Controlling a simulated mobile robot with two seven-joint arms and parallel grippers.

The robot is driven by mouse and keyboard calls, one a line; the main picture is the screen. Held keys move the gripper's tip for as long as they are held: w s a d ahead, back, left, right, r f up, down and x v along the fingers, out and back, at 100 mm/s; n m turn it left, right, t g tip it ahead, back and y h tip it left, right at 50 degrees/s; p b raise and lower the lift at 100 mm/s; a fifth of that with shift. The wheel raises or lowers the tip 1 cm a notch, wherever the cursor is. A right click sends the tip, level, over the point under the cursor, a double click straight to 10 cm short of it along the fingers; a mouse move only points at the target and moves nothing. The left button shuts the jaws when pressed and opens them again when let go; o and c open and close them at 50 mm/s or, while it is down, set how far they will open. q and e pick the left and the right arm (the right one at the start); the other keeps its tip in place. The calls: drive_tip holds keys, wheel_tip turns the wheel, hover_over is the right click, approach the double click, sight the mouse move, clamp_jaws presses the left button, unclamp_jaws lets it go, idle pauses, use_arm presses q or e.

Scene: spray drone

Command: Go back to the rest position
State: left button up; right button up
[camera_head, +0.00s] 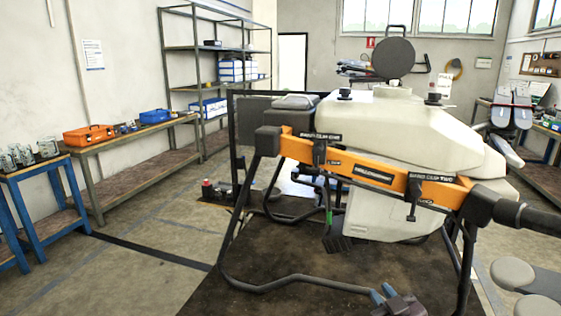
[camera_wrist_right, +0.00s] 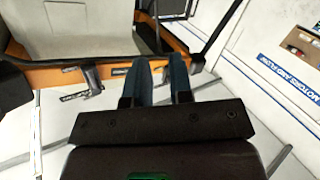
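The spray drone stands in front of me in the head view, with a cream tank (camera_head: 395,125), an orange frame beam (camera_head: 370,172) and dark landing legs (camera_head: 300,284). My right gripper (camera_head: 383,293) is low in the head view, in front of the drone. In the right wrist view its two blue fingers (camera_wrist_right: 163,82) are parted, with nothing seen between them. The drone's orange beam (camera_wrist_right: 45,76) and tank (camera_wrist_right: 75,28) lie beyond the fingertips there; I cannot tell whether they touch. My left gripper is not in view.
A wooden bench (camera_head: 130,147) with an orange toolbox (camera_head: 89,135), a blue-framed table (camera_head: 35,168) and a metal shelf (camera_head: 218,50) line the left wall. Floor between bench and drone is mostly clear. Another bench (camera_head: 545,178) stands at the right.

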drive_tip(key=s+d+f+m+g+h, duration=0.1)
drive_tip(key=s+d+f+m+g, duration=0.1)
drive_tip(key=s+f, duration=0.8)
drive_tip(key=s+d+f+m+g+h, duration=0.2)
drive_tip(key=s+f, duration=0.7)
drive_tip(key=s, duration=0.5)
drive_tip(key=shift+d+f+m+g, duration=0.4)
drive_tip(key=shift+d+g, duration=0.1)
drive_tip(key=shift+d, duration=0.2)
